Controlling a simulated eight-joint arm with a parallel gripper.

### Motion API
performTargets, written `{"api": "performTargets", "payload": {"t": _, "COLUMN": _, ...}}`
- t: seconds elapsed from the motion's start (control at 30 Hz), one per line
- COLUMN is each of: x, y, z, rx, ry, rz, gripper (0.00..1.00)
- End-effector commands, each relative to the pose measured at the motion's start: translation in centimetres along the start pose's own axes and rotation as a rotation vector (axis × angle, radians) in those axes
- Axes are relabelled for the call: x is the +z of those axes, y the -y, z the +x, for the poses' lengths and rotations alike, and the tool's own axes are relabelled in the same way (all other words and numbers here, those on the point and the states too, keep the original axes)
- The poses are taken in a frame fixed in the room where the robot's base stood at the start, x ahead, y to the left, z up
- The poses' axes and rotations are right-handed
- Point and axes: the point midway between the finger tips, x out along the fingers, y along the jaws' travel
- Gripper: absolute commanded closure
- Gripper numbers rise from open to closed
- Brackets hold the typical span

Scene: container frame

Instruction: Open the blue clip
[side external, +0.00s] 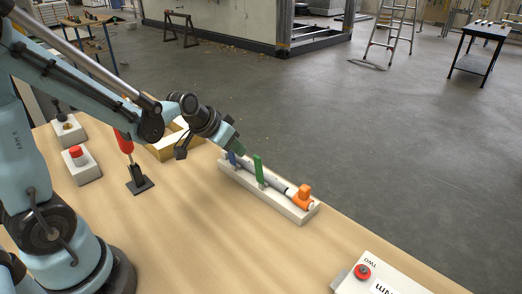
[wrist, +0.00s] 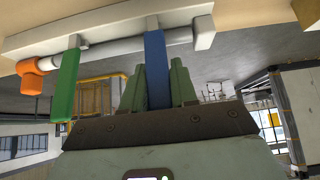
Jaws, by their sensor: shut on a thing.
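The blue clip (wrist: 155,62) stands between the two green fingers of my gripper (wrist: 162,76) in the wrist view, with a finger on each side. My gripper is shut on it. In the side view, a small bit of the blue clip (side external: 232,158) shows below my gripper (side external: 236,149) at the far left end of the white holder (side external: 282,208). The clip's upper part is hidden there by the fingers. A grey-white pipe (side external: 277,183) lies along the holder. A green clip (side external: 259,168) stands upright near the pipe's middle.
An orange fitting (side external: 304,193) sits at the pipe's right end. A red-handled lever (side external: 125,142), a red button box (side external: 78,158) and a wooden tray (side external: 165,152) stand left of the holder. A red-button panel (side external: 362,271) is at front right. The table's middle front is clear.

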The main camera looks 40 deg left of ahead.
Motion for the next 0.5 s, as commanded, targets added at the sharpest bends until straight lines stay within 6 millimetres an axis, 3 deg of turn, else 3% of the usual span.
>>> {"api": "performTargets", "payload": {"t": 0.2, "x": -0.05, "y": 0.02, "z": 0.01, "rx": -0.001, "ry": -0.001, "rz": 0.0, "gripper": 1.0}}
{"api": "performTargets", "payload": {"t": 0.23, "x": -0.05, "y": 0.02, "z": 0.01, "rx": -0.001, "ry": -0.001, "rz": 0.0, "gripper": 0.69}}
{"api": "performTargets", "payload": {"t": 0.37, "x": -0.04, "y": 0.02, "z": 0.01, "rx": -0.001, "ry": 0.0, "rz": 0.0, "gripper": 0.51}}
{"api": "performTargets", "payload": {"t": 0.5, "x": -0.03, "y": 0.01, "z": 0.02, "rx": 0.0, "ry": 0.0, "rz": 0.0, "gripper": 0.51}}
